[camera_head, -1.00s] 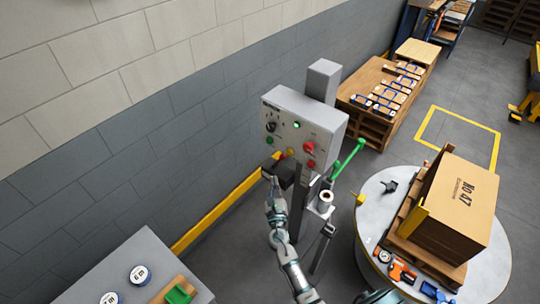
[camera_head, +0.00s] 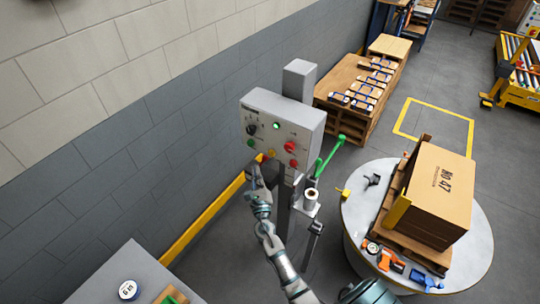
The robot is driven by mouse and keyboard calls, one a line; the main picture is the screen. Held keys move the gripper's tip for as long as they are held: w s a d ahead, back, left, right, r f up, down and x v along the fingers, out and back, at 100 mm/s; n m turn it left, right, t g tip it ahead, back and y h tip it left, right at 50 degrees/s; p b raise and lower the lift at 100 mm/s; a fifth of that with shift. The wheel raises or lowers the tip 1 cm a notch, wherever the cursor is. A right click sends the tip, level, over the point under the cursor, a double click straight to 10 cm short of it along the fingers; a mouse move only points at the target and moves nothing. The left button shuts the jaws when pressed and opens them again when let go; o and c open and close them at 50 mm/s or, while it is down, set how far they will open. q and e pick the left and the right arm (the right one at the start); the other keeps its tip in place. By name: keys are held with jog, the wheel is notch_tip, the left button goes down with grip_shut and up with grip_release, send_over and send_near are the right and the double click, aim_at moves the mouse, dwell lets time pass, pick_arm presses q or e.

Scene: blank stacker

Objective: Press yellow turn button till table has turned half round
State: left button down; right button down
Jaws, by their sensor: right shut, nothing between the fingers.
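The grey control panel (camera_head: 283,122) stands on a post by the wall. It has a black knob, green and red buttons, and a small yellow button (camera_head: 271,154) at its lower edge. My right gripper (camera_head: 264,167) is shut and empty, just below the yellow button; whether it touches the button I cannot tell. The round turntable (camera_head: 470,260) stands right of the panel. A large carton (camera_head: 441,192) marked No 47 sits on a pallet on it, with a yellow corner strip on its near left edge. My left gripper is not in view.
Tools, one orange (camera_head: 390,261) and one blue (camera_head: 427,279), lie on the turntable's front rim. A green lever (camera_head: 330,157) and a roll (camera_head: 311,195) sit beside the panel post. A grey bench (camera_head: 118,275) is lower left. Pallets (camera_head: 350,95) stand behind.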

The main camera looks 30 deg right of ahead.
aim_at(271, 153)
jog(key=w+d, duration=0.2)
jog(key=d, duration=0.3)
jog(key=shift+w+d, duration=0.15)
jog(key=shift+d, duration=0.15)
jog(key=shift+d, duration=0.15)
dwell(1.1)
jog(key=shift+w+d+r, duration=0.1)
jog(key=shift+d, duration=0.15)
